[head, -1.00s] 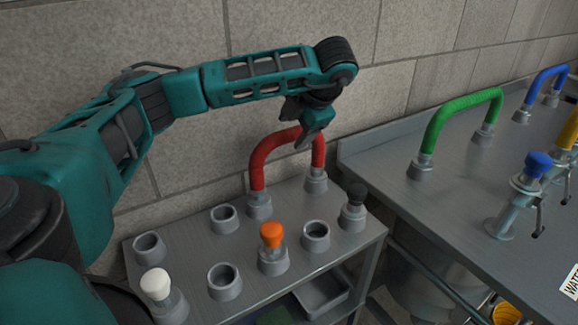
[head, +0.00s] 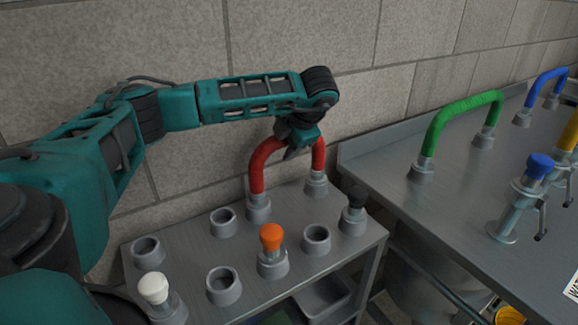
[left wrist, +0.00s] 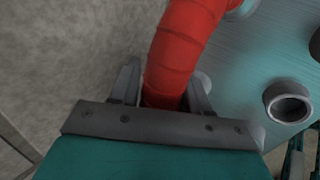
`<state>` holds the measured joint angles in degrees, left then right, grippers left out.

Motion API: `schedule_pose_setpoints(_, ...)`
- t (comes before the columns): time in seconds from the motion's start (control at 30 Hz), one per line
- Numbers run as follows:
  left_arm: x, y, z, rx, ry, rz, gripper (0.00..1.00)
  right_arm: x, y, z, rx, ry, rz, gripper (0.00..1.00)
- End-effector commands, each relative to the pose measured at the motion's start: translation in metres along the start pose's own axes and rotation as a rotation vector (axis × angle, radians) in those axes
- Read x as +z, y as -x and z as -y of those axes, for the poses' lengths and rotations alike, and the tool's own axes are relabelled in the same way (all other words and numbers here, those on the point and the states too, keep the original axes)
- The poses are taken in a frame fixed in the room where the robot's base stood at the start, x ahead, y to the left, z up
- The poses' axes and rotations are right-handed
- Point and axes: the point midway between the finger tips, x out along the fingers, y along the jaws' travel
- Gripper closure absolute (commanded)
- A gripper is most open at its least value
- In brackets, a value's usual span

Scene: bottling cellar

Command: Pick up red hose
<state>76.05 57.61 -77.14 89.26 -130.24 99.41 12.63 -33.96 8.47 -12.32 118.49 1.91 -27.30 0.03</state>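The red hose (head: 257,172) is an upright arch. Its two ends sit in grey sockets at the back of the left metal table. My left gripper (head: 297,150) is at the top of the arch and hides part of it. In the left wrist view the red hose (left wrist: 180,50) runs between the two fingers of my left gripper (left wrist: 164,88). One finger is on each side, close to the hose, and they look open around it. Whether they touch it is hard to tell. My right gripper is in neither view.
The left table (head: 190,262) also holds empty sockets (head: 316,238), an orange-capped piece (head: 271,245), a white-capped piece (head: 154,290) and a black-capped piece (head: 354,205). A green hose (head: 460,105) and a blue hose (head: 545,82) stand on the right counter (head: 400,205). A block wall is close behind.

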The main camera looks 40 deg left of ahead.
Motion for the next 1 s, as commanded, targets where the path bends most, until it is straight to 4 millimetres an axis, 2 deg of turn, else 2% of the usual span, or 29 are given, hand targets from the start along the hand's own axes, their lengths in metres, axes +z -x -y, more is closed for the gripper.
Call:
schedule_pose_setpoints(0.07, 0.0, 0.0, 0.0, 0.0, 0.0, 0.0, 0.62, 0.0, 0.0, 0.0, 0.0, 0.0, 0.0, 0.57)
schedule_pose_setpoints(0.37, 0.0, 0.0, 0.0, 0.0, 0.0, 0.001, 0.9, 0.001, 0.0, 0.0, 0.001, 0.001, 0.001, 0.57)
schedule_pose_setpoints(0.77, 0.001, 0.008, -0.005, 0.001, 0.002, 0.004, 0.91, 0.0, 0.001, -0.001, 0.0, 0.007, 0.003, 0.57)
schedule_pose_setpoints(0.87, 0.001, 0.016, -0.011, 0.002, 0.003, 0.006, 0.91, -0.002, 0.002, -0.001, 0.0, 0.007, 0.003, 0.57)
schedule_pose_setpoints(1.0, 0.001, 0.038, -0.025, 0.002, 0.004, 0.007, 0.91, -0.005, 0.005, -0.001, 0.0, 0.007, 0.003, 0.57)
